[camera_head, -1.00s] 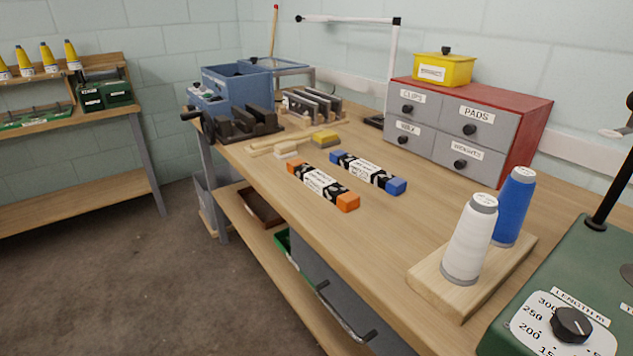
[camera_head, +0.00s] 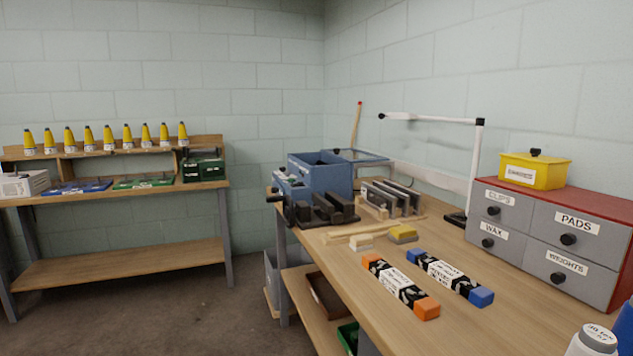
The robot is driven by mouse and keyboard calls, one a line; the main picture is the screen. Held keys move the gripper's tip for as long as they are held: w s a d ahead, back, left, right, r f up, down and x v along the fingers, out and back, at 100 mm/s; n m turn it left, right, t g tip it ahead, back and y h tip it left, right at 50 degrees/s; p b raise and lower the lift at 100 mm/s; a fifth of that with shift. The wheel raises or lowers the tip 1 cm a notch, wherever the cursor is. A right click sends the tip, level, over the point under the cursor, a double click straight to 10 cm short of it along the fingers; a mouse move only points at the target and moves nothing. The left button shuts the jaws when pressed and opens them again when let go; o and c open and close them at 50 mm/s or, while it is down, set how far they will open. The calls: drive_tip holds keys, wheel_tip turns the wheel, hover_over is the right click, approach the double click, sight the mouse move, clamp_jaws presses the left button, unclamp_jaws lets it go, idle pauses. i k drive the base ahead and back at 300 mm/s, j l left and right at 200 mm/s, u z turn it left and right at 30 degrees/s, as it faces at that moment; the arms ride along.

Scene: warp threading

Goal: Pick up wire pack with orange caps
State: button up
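The wire pack with orange caps (camera_head: 398,287) lies on the wooden workbench (camera_head: 374,322). It has a black patterned body with a white label and an orange cap at each end. A similar pack with blue caps (camera_head: 450,276) lies beside it on the right, apart from it and roughly parallel. Nothing covers either pack. My gripper is not in view.
A blue machine (camera_head: 318,178) with a black vise-like part stands at the bench's far left. Wood pieces and a yellow-topped block (camera_head: 402,234) lie behind the packs. Grey drawers (camera_head: 541,232) stand right. A cone of white thread (camera_head: 592,343) is at lower right.

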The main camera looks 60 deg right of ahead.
sight(422, 306)
drive_tip(key=z, duration=0.4)
drive_tip(key=i+l+z, duration=0.15)
drive_tip(key=z, duration=0.25)
drive_tip(key=i+l+z, duration=0.2)
drive_tip(key=z, duration=0.15)
drive_tip(key=i+l+z, duration=0.2)
drive_tip(key=z, duration=0.2)
drive_tip(key=i+l, duration=0.2)
drive_tip(key=i, duration=0.15)
